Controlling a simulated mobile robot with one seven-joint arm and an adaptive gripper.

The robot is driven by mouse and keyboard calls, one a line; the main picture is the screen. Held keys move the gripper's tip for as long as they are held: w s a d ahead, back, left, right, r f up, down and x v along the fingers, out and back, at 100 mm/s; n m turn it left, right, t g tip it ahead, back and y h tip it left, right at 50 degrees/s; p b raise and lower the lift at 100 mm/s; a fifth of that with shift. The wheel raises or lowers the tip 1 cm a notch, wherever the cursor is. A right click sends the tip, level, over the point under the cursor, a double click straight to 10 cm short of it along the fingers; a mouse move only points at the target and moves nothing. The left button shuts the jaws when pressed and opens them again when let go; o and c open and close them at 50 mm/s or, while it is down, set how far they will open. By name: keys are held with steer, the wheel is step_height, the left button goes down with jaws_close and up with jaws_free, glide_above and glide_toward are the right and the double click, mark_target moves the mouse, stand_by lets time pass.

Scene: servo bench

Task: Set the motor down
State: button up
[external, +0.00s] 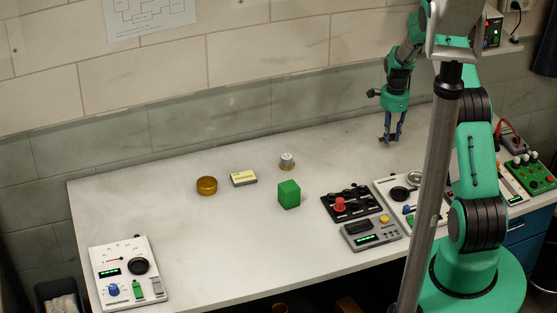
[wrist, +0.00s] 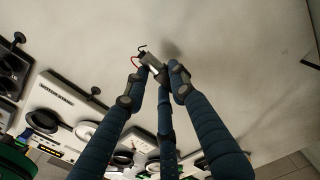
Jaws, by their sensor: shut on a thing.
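My gripper (external: 391,139) hangs pointing down over the back right part of the bench in the external view. In the wrist view its blue fingers (wrist: 158,75) are closed around the motor (wrist: 152,61), a small grey body with a red and a black wire. The motor is at the fingertips, partly covered by them. A faint shadow shows on the bench top beside it; I cannot tell whether it touches the surface.
The pale bench top (external: 200,240) is largely clear. A green cube (external: 289,195), a brass cylinder (external: 207,186), a yellow-and-white box (external: 243,178) and a silver knob-like piece (external: 287,161) stand mid-bench. Panels, including a black one (external: 351,204), crowd the right; a white panel (external: 127,271) lies front left.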

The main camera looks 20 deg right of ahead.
steer(key=shift+w+d+f, duration=0.1)
steer(key=shift+w+d, duration=0.1)
steer(key=shift+w, duration=0.7)
steer(key=shift+w+d+f, duration=0.1)
steer(key=shift+w+d, duration=0.1)
steer(key=shift+w, duration=0.7)
steer(key=shift+f, duration=1.7)
steer(key=shift+f, duration=0.1)
steer(key=o, duration=0.9)
steer(key=shift+o, duration=0.2)
step_height(320, 180, up, 12)
steer(key=shift+s, duration=0.1)
